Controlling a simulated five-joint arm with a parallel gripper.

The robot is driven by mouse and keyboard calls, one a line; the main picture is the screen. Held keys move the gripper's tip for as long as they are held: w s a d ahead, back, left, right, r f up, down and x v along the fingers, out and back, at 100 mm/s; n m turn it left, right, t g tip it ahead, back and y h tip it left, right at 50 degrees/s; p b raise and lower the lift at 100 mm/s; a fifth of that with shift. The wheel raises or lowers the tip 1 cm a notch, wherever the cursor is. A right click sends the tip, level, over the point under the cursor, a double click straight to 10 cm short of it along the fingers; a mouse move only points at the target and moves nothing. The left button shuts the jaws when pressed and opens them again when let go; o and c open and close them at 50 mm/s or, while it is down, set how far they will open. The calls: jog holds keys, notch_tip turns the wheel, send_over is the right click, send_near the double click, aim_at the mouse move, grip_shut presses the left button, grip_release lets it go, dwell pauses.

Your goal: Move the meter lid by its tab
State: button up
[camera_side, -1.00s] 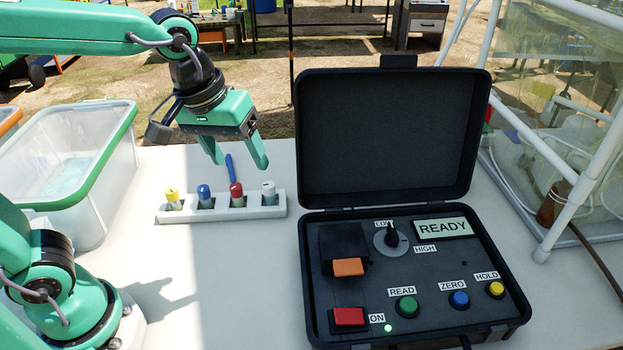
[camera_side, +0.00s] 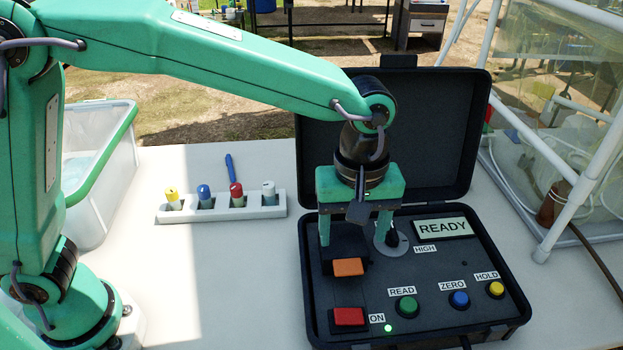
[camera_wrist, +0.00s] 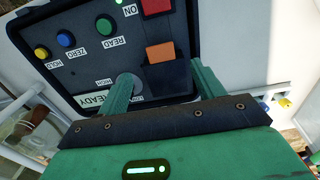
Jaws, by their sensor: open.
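The meter lid (camera_side: 346,242) is a small black cover in the left part of the meter's panel, and it appears to lie shut. Its orange tab (camera_side: 349,267) sticks out at its front edge. In the wrist view the lid (camera_wrist: 166,75) and tab (camera_wrist: 160,52) show between the fingers. My gripper (camera_side: 352,242) points down over the lid, fingers apart, one on the lid's left side and one by the dial. It is open and empty, behind the tab in the side view. Whether the fingers touch the lid, I cannot tell.
The dial (camera_side: 391,240) is close to my right finger. The raised case lid (camera_side: 440,130) stands behind my gripper. The red button (camera_side: 349,316) and green button (camera_side: 407,306) sit in front. A vial rack (camera_side: 240,208) stands left; the table between is clear.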

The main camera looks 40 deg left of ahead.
aim_at(348, 269)
jog(key=shift+f, duration=0.15)
jog(key=shift+f, duration=3.8)
jog(key=c, duration=1.4)
jog(key=shift+r, duration=0.1)
jog(key=shift+r, duration=0.1)
